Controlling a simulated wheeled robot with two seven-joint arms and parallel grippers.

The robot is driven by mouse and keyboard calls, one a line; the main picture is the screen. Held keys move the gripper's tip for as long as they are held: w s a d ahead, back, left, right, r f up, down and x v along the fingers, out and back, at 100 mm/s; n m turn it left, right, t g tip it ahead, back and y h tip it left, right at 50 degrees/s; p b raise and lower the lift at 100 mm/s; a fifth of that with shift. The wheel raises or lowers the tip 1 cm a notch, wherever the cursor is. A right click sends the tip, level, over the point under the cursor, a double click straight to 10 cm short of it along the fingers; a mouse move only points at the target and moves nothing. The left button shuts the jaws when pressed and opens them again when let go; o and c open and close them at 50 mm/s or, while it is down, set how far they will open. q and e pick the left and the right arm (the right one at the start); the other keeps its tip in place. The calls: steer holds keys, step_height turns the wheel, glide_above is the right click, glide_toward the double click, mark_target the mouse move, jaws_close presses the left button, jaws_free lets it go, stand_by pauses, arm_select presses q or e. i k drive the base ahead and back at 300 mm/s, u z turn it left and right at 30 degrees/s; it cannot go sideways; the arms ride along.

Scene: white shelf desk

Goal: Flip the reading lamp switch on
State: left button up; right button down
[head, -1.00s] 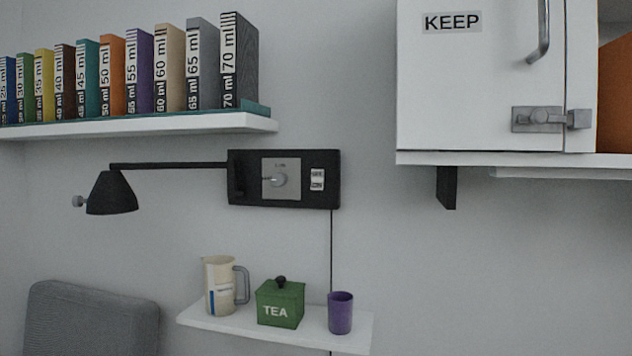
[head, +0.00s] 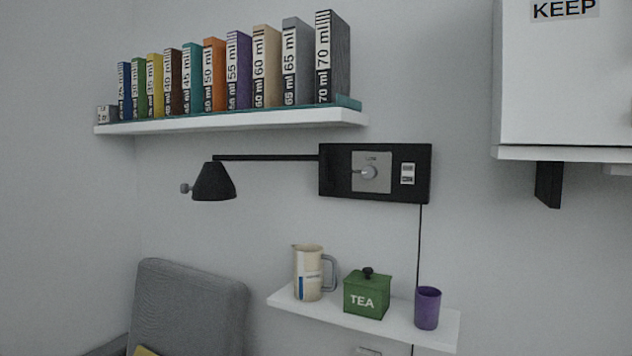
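The black reading lamp (head: 214,182) hangs on a thin black arm from a black wall plate (head: 375,195) in the middle right of the head view. The plate carries a grey square panel with a round knob (head: 369,172). To the right of the knob is a small white switch (head: 407,174) with dark markings; its position is too small to tell. The lamp shows no visible glow. Neither of my grippers is in view.
A small white shelf (head: 385,325) below holds a cream jug (head: 308,272), a green TEA box (head: 367,294) and a purple cup (head: 427,308). A book shelf (head: 240,121) is above left, a white cabinet (head: 565,80) upper right. A grey chair (head: 190,305) stands lower left.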

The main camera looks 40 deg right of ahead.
mark_target(408, 176)
steer(key=u, duration=0.75)
steer(key=k, duration=1)
steer(key=z, duration=0.95)
steer(key=i, duration=0.4)
steer(key=z, duration=0.1)
